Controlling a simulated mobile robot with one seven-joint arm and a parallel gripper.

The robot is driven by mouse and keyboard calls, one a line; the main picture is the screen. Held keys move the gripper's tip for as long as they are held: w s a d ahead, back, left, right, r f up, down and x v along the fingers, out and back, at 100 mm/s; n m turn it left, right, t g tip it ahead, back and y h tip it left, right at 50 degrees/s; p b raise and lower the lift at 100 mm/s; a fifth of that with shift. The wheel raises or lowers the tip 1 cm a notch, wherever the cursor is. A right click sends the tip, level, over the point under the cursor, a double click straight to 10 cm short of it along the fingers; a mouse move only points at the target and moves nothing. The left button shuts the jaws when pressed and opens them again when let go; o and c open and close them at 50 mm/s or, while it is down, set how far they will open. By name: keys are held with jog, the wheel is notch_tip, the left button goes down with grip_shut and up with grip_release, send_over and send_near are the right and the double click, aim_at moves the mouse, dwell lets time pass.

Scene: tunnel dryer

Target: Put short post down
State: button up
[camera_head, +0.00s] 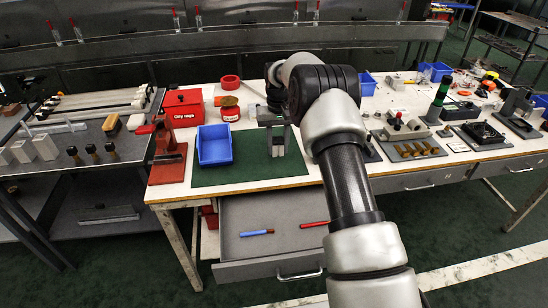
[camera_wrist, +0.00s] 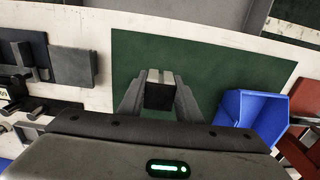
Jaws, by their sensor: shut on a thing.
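The short post (camera_wrist: 160,95) is held between the two fingers of my gripper (camera_wrist: 160,100) in the wrist view. It has a dark end facing the camera and light strips beyond it. In the head view my gripper (camera_head: 274,123) points down over the green mat (camera_head: 245,175), right of the blue bin (camera_head: 215,147). The post (camera_head: 280,142) is upright or nearly so there and partly hidden by my gripper. I cannot tell whether its lower end touches the mat. The mat also fills the middle of the wrist view (camera_wrist: 215,65).
Below the table edge, an open drawer (camera_head: 250,220) holds a blue and a red marker. The mat's front is clear.

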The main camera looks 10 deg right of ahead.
aim_at(278, 165)
jog(key=shift+f, duration=2.35)
jog(key=shift+f+b, duration=0.15)
jog(key=shift+b, duration=0.2)
jog(key=o, duration=1.1)
